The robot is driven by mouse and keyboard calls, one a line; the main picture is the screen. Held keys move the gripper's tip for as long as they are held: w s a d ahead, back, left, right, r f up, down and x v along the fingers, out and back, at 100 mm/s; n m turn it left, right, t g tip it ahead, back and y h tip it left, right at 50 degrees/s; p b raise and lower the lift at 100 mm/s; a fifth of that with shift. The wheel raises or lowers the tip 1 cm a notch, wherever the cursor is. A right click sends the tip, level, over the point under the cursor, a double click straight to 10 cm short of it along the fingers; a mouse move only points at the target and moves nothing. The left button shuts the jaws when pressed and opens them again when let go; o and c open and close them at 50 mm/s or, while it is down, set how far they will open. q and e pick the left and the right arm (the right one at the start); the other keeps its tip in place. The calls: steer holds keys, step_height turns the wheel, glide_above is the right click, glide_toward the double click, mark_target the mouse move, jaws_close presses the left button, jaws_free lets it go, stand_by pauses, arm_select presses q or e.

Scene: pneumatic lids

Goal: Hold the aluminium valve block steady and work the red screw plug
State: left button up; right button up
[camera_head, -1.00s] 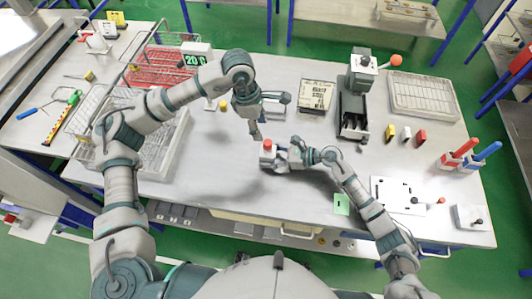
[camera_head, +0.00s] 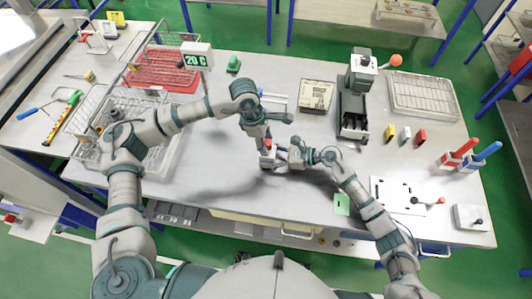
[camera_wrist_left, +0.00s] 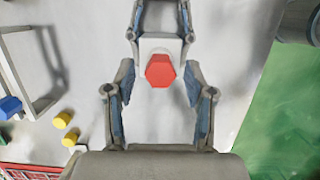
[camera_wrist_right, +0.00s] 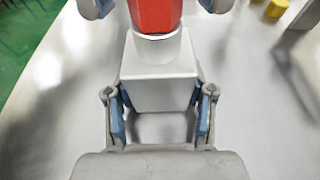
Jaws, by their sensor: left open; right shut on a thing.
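The red screw plug (camera_wrist_left: 160,71) is a hexagonal cap on top of the block. It also shows in the right wrist view (camera_wrist_right: 155,14) and the head view (camera_head: 267,147). My left gripper (camera_wrist_left: 160,102) is open, pointing down above the plug, with a finger on each side and clear gaps.
A grey vise-like fixture with an orange knob (camera_head: 396,60) stands at the back right. Wire baskets (camera_head: 90,120) and a temperature display (camera_head: 197,56) are at the left. Small yellow and blue pieces (camera_wrist_left: 63,119) lie nearby.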

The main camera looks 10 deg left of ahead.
arm_select(q)
steer(key=shift+a+f, duration=0.1)
steer(key=shift+a, duration=0.1)
stand_by(0.6)
steer(key=m, duration=0.3)
steer(key=m+g, duration=0.1)
steer(key=shift+w+d, duration=0.15)
steer(key=shift+w, duration=0.1)
steer(key=m, duration=0.4)
steer(key=shift+w+g+y, duration=0.15)
steer(key=shift+g+y, duration=0.15)
steer(key=shift+g, duration=0.1)
steer(key=m, duration=0.3)
steer(key=m+y, duration=0.1)
steer(key=m, duration=0.1)
steer(key=shift+w+d+g, duration=0.1)
steer(key=shift+d+g, duration=0.2)
steer(key=shift+g, duration=0.1)
steer(key=m, duration=0.3)
steer(key=shift+w+d+y, duration=0.1)
steer(key=shift+y, duration=0.3)
